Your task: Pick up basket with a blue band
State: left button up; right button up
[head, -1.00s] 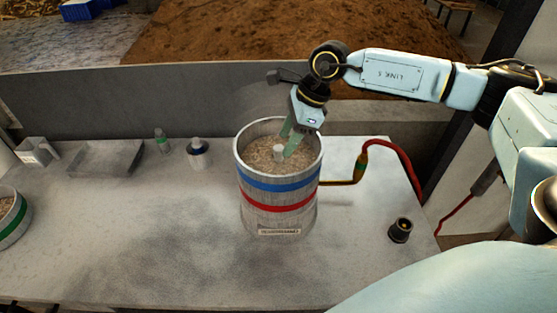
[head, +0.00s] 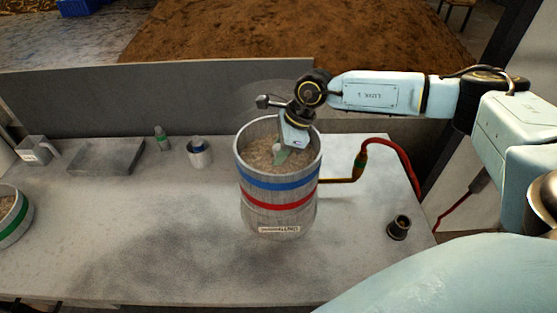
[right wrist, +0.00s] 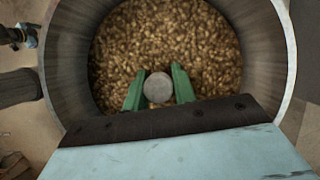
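The basket with a blue band (head: 252,183) is a round grey container of grain with a pale central post. It stands upright on top of a section with a red band (head: 262,204). My right gripper (head: 283,153) reaches down inside its rim. In the right wrist view, the green fingers (right wrist: 158,84) lie on both sides of the round post top (right wrist: 157,88), very close to it. I cannot tell whether they press on it. The grain (right wrist: 165,40) surrounds them. My left gripper is out of view.
The stack stands on a grey table (head: 140,230). A green-banded container (head: 14,225) is at the left edge. A red hose (head: 402,155) and a dark cup (head: 398,228) are right.

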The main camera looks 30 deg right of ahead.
grip_shut()
jog(key=shift+w+r, duration=0.15)
